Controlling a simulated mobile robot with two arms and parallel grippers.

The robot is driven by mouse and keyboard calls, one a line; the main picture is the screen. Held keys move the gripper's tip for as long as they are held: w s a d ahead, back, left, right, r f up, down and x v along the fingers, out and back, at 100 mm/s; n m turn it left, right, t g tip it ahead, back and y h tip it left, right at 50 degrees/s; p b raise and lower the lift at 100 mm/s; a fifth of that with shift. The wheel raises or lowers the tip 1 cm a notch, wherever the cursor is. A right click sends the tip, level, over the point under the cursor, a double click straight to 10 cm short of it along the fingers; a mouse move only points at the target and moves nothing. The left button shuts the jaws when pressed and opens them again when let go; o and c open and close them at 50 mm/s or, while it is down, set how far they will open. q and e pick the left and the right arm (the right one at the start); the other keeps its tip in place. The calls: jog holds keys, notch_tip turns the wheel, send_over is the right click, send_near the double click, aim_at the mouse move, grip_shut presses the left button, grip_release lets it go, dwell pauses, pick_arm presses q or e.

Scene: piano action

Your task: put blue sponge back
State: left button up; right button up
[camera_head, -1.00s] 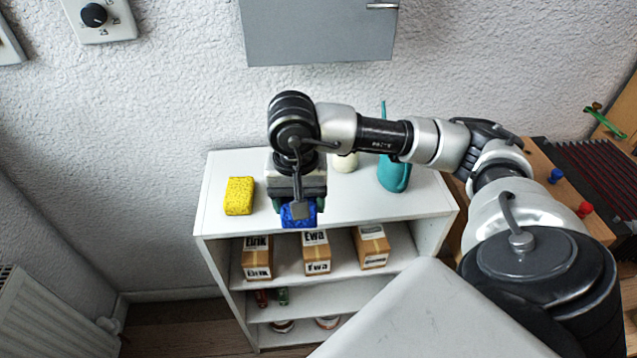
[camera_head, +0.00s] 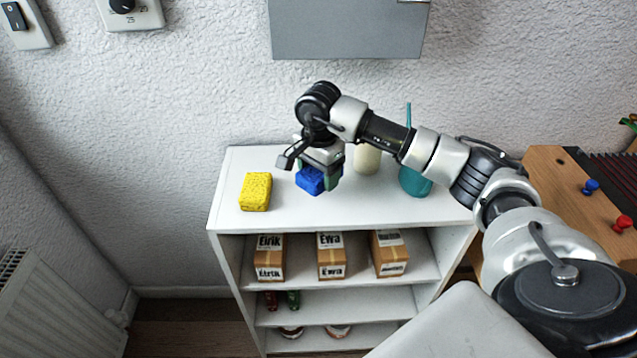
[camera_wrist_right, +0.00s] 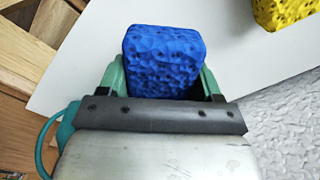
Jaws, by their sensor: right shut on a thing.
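The blue sponge (camera_head: 310,180) is between the fingers of my right gripper (camera_head: 318,182), over the white shelf top (camera_head: 350,212). In the right wrist view the blue sponge (camera_wrist_right: 163,62) fills the space between the green fingers of my right gripper (camera_wrist_right: 162,78), which are shut on it. I cannot tell for sure whether the sponge touches the shelf top. A yellow sponge (camera_head: 256,191) lies to its left on the shelf top and shows at the upper right of the wrist view (camera_wrist_right: 285,10). My left gripper is not in view.
A cream container (camera_head: 367,158) and a teal bottle (camera_head: 414,181) stand right of the gripper on the shelf top. Boxes (camera_head: 331,257) sit on the shelf below. A grey wall cabinet (camera_head: 346,28) hangs above. The front of the shelf top is clear.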

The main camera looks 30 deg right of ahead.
notch_tip(320, 180, down, 4)
jog(key=shift+r+p, duration=0.2)
jog(key=shift+p, duration=0.3)
jog(key=shift+f, duration=0.25)
jog(key=shift+f, duration=0.1)
jog(key=o, duration=0.9)
